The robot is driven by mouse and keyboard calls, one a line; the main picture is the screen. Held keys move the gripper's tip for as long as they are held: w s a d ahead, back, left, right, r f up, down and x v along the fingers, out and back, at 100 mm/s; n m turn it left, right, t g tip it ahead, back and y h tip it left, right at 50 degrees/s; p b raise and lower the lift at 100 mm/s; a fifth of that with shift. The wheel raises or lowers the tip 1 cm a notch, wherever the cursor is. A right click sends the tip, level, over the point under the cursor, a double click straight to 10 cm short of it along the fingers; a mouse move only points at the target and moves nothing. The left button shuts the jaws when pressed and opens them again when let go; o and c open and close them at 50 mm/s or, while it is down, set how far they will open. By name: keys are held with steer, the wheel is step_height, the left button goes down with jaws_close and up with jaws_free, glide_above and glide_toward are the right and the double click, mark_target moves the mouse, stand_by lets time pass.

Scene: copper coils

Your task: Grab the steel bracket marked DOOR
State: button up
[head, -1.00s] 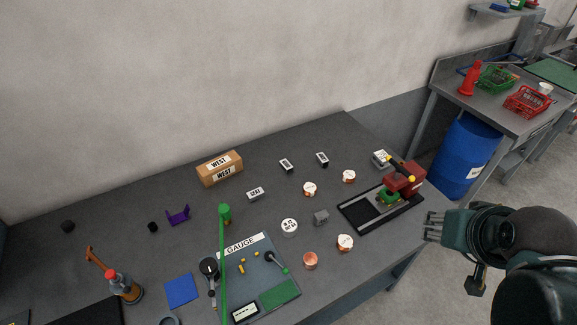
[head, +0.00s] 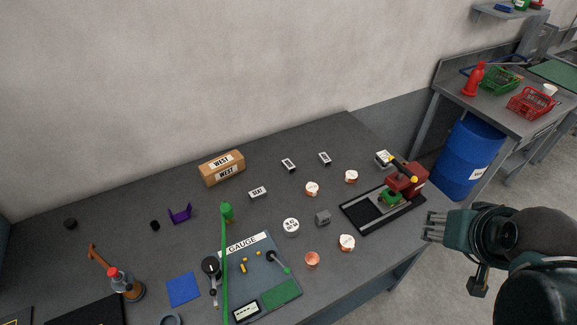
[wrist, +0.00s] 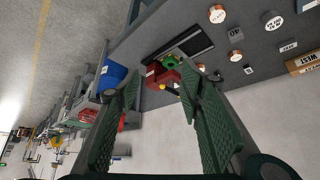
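Several small steel brackets with white labels lie on the dark bench. One bracket (head: 257,194) seems to read SEAT. Two more, a middle bracket (head: 289,165) and a right bracket (head: 325,158), stand farther back with labels too small to read. Another pale labelled piece (head: 383,158) sits behind the red press, partly hidden. I cannot tell which is marked DOOR. My gripper (head: 430,227) is off the bench's right edge, apart from all brackets. In the wrist view its fingers (wrist: 163,85) are spread and empty; small labelled pieces (wrist: 235,55) show beyond them.
The red press (head: 405,180) on its black base stands at the bench's right end, between my gripper and the brackets. A blue barrel (head: 467,160) stands beyond.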

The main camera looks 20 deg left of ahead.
steer(key=w+a+r+n+g, duration=0.3)
steer(key=w+a, duration=0.5)
steer(key=w, duration=0.6)
steer(key=n+g, duration=0.4)
steer(key=n, duration=0.3)
glide_above(289, 164)
step_height(289, 164, down, 26)
steer(key=shift+w+a+r, duration=0.1)
steer(key=shift+a, duration=0.05)
steer(key=shift+f, duration=1.35)
